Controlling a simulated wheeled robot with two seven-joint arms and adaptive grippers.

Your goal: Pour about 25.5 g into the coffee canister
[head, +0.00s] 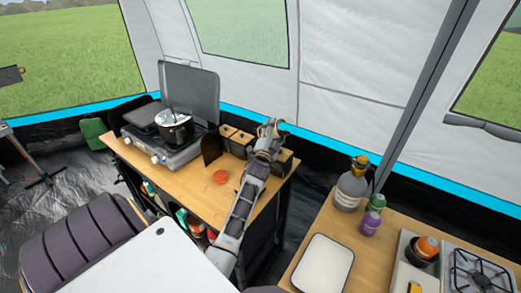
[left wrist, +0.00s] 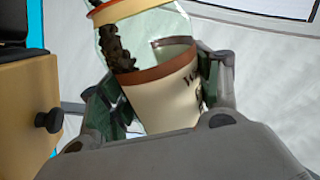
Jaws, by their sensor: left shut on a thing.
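My left gripper (head: 270,132) is over the back right of the wooden stove table. In the left wrist view my left gripper (left wrist: 160,105) is shut around a clear jar (left wrist: 165,90) with a cream label and a brown band. The jar is tilted, and dark bean-like pieces (left wrist: 118,50) lie along its left side, towards its orange-and-cream rim (left wrist: 125,8). In the head view the jar is too small and covered to make out clearly. I cannot tell which container is the coffee canister. My right gripper is not in view.
Wooden boxes (head: 241,142) stand at the table's back, beside and below my left gripper. A round orange-red object (head: 220,177) lies on the tabletop. A stove (head: 172,150) bears a pot (head: 174,125). A second counter at right holds a bottle (head: 350,188) and white tray (head: 323,265).

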